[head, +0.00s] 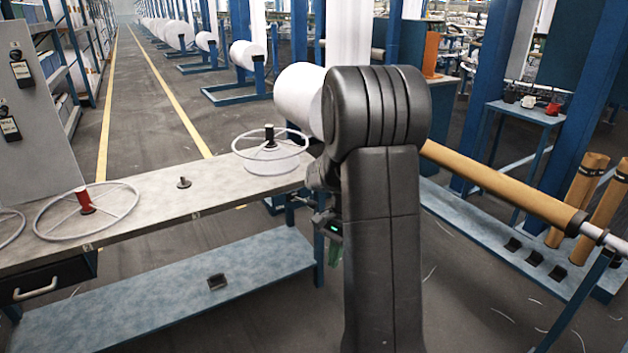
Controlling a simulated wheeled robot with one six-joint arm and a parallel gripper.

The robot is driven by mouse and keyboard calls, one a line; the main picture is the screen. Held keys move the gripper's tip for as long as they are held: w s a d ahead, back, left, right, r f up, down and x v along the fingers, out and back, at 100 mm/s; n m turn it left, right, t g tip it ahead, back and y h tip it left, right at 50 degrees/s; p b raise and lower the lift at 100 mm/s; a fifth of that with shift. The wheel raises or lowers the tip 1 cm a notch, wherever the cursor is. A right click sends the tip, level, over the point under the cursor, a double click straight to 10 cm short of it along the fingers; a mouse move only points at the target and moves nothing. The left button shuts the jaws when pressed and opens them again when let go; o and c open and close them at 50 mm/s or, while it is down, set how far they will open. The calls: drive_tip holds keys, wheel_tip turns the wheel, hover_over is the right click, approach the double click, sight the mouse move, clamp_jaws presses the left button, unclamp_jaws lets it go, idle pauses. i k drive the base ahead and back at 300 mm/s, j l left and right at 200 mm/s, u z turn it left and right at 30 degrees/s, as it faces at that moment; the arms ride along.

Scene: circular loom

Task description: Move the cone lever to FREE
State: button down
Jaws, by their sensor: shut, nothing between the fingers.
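No lever that I can make out as the cone lever, and no FREE marking, shows clearly in the head view. My gripper (326,222) is partly hidden behind my own dark arm, just beyond the right end of the grey bench (225,196). Its fingers look shut, with nothing seen between them. Whether it touches anything there cannot be told. A white wheel-like ring (271,153) with a black-topped post lies at that bench end, above and left of the gripper. A second ring (86,211) surrounds a red cone at the left.
A blue lower shelf (165,300) runs under the bench. A large white roll (298,98) stands behind my arm. A long brown roll (505,187) on a blue frame lies to the right. A grey cabinet (40,110) stands at left. An open aisle lies beyond the bench.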

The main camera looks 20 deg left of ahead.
sight(312, 204)
drive_tip(key=i+j, duration=0.25)
drive_tip(key=i, duration=0.3)
drive_tip(key=i+j+u, duration=0.1)
drive_tip(key=i+j, duration=0.15)
drive_tip(key=i, duration=0.25)
drive_tip(key=i+j+u, duration=0.1)
drive_tip(key=i, duration=0.45)
drive_tip(key=j, duration=0.1)
